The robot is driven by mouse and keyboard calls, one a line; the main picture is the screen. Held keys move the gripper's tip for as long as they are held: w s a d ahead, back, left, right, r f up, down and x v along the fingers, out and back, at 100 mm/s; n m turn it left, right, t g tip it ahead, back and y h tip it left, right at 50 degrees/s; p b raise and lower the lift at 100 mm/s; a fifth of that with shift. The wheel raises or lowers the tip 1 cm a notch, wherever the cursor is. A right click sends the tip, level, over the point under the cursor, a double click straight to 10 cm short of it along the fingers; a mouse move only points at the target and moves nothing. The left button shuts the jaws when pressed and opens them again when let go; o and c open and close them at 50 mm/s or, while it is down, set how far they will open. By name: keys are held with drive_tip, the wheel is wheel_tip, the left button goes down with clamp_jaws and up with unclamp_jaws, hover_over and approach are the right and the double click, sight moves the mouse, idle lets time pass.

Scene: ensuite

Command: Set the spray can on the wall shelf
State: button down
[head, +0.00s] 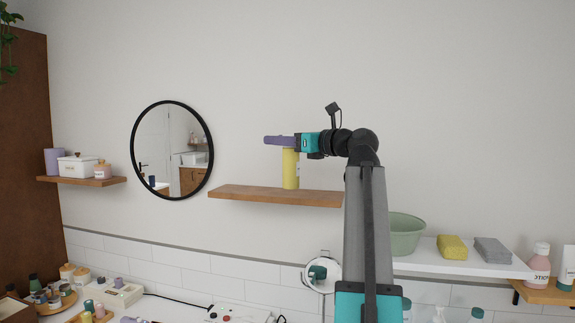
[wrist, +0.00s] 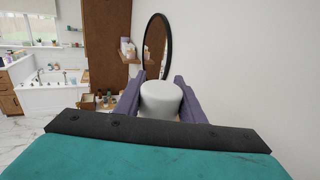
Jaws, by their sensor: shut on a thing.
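The yellow spray can (head: 290,172) is upright over the middle of the brown wooden wall shelf (head: 240,193). Its base meets the shelf's top in the head view; I cannot tell if it touches or hangs just above. My gripper (head: 272,140) reaches in from the right and is shut on the can's top end. In the wrist view the can's white cap (wrist: 161,95) sits between the two purple fingers of my gripper (wrist: 160,84). The can's yellow body is hidden there.
A round black-framed mirror (head: 172,150) hangs left of the shelf. A white shelf (head: 455,260) at right holds a green bowl (head: 405,234) and folded cloths. Another wooden shelf (head: 80,181) at left holds jars. The wall shelf's left part is bare. Below is a cluttered counter.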

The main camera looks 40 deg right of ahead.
drive_tip(key=w+d+f+p, duration=0.1)
drive_tip(key=w+d+p, duration=0.3)
drive_tip(key=d, duration=0.8)
drive_tip(key=w, duration=0.2)
drive_tip(key=shift+w+d+f, duration=0.2)
drive_tip(key=shift+w+d, duration=0.1)
drive_tip(key=shift+w, duration=0.05)
drive_tip(key=shift+f, duration=0.1)
drive_tip(key=shift+f+p, duration=0.85)
drive_tip(key=shift+f, duration=0.9)
drive_tip(key=c, duration=1.5)
unclamp_jaws()
drive_tip(key=shift+o, duration=0.2)
